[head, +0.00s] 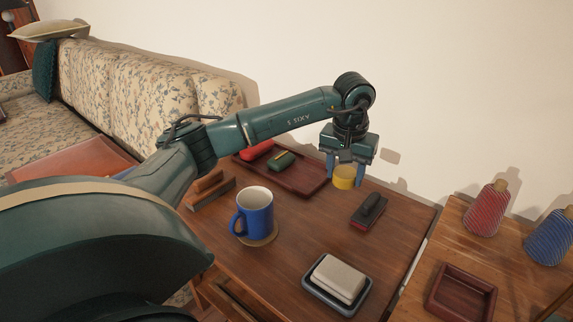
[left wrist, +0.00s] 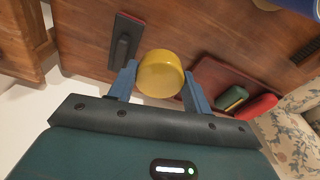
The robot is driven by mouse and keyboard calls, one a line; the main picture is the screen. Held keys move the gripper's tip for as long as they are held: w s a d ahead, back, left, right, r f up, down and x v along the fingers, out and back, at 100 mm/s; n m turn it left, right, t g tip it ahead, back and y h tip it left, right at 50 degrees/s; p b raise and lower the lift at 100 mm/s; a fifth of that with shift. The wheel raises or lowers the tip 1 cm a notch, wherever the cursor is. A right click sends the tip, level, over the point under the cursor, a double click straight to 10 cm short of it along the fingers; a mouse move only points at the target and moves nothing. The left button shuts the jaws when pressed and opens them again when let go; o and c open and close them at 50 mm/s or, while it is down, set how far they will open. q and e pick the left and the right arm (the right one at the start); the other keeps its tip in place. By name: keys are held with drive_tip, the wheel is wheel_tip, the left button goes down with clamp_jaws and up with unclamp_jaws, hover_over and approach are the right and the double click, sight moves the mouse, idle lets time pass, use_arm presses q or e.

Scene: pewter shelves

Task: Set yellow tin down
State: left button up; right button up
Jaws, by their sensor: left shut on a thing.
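The yellow tin (head: 343,178) is a short round tin between the fingers of my left gripper (head: 345,172), over the back of the brown wooden table (head: 290,260). My left gripper is shut on it and points down. In the left wrist view the yellow tin (left wrist: 160,73) sits between the two blue fingers of the left gripper (left wrist: 158,85). I cannot tell whether its underside touches the table. My right gripper is not in view.
A dark red tray (head: 312,183) with a red and a green item lies left of the tin. A black-and-red brush (head: 369,210) lies to its right. A blue mug (head: 254,213) on a coaster and a soap dish (head: 338,283) stand nearer.

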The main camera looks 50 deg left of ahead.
use_arm(q)
drive_tip(key=w+a+n, duration=0.2)
drive_tip(key=a, duration=0.7)
drive_tip(key=n, duration=0.1)
hover_over(301, 182)
drive_tip(key=f+b, duration=0.2)
drive_tip(key=f, duration=0.3)
drive_tip(key=shift+s+b, duration=0.2)
drive_tip(key=shift+b, duration=0.15)
drive_tip(key=shift+f, duration=0.75)
wheel_tip(301, 182, down, 2)
drive_tip(key=shift+f+b, duration=0.25)
drive_tip(key=shift+b, duration=0.55)
drive_tip(key=shift+f, duration=0.2)
drive_tip(key=shift+r, duration=0.1)
drive_tip(key=shift+f, duration=0.2)
drive_tip(key=o, duration=0.7)
drive_tip(key=shift+o, duration=1.3)
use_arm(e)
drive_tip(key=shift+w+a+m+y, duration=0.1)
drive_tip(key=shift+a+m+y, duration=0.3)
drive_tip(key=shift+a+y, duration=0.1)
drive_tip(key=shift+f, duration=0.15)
